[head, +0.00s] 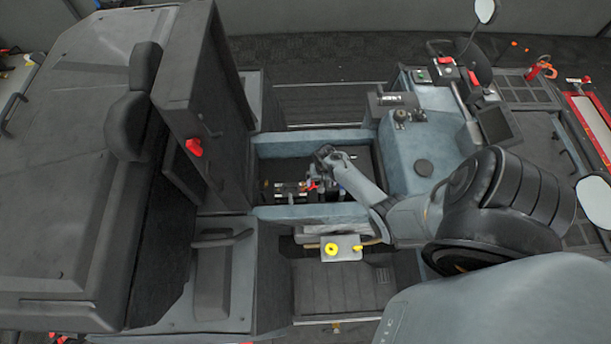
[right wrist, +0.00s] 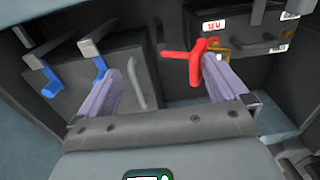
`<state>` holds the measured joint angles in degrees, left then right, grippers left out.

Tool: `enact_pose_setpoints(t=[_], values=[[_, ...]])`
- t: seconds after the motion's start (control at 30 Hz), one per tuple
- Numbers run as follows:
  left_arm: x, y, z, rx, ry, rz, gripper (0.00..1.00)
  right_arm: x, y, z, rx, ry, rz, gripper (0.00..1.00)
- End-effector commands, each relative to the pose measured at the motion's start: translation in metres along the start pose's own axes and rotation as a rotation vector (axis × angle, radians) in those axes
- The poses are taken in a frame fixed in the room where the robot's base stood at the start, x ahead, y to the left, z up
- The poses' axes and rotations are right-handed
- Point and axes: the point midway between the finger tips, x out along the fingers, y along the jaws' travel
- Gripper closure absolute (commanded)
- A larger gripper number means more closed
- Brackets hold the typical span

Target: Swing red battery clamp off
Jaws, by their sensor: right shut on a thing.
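The red battery clamp (right wrist: 197,62) shows in the right wrist view as a red cross-shaped handle, beside a dark box with labels. In the head view it is a small red spot (head: 312,186) in the recessed bay. In the head view the right gripper (head: 322,168) partly hides the bay's contents. My left gripper is not in view.
The bay has raised blue-grey walls (head: 311,213) on its near and far sides. Two blue-tipped levers (right wrist: 50,86) sit left in the wrist view. A console with a screen (head: 494,124) is at right.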

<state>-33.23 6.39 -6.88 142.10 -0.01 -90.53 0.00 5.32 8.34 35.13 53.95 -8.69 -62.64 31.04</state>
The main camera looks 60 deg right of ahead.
Motion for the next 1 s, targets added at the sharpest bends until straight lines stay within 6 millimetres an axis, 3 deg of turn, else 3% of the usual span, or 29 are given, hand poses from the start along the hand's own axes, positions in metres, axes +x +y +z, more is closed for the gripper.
enact_pose_setpoints(t=[0.03, 0.23, 0.37, 1.0], values=[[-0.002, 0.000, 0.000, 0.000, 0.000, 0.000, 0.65, 0.001, 0.012, 0.000, 0.018, -0.004, 0.018, 0.12], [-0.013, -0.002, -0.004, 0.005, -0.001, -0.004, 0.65, -0.016, 0.012, 0.000, 0.017, -0.004, 0.018, 0.15], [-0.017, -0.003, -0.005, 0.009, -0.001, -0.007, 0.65, -0.024, 0.010, 0.000, 0.016, -0.003, 0.016, 0.36], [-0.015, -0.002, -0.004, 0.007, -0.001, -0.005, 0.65, -0.067, 0.004, 0.001, 0.005, -0.002, 0.006, 0.36]])
